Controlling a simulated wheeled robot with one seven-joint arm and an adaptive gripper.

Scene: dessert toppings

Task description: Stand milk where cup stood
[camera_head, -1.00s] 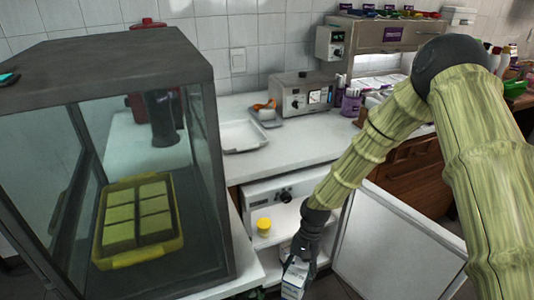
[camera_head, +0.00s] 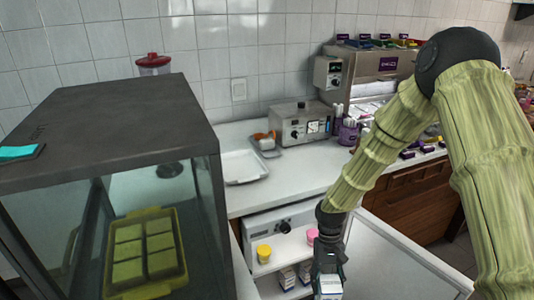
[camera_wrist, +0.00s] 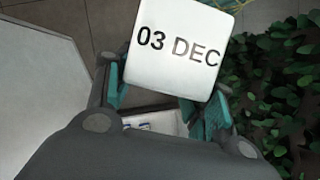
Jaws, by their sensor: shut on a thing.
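My gripper (camera_head: 329,268) is shut on a milk carton (camera_head: 330,287), a white box with blue on it, low in front of the open cabinet. In the wrist view the carton's white top (camera_wrist: 178,52), marked "03 DEC", shows between my fingers. A yellow cup (camera_head: 264,254) and a pink cup (camera_head: 312,236) stand on the cabinet's upper shelf. The pink cup is just behind my wrist. Two similar cartons, one on the left (camera_head: 286,278) and one on the right (camera_head: 305,272), stand on the shelf below. The spot where a cup stood cannot be told.
The cabinet's white door (camera_head: 400,262) stands open at the right. The white counter (camera_head: 290,170) above holds a tray (camera_head: 243,167) and a grey machine (camera_head: 300,124). A glass case (camera_head: 110,120) is at the left. Green leaves (camera_wrist: 275,85) show in the wrist view.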

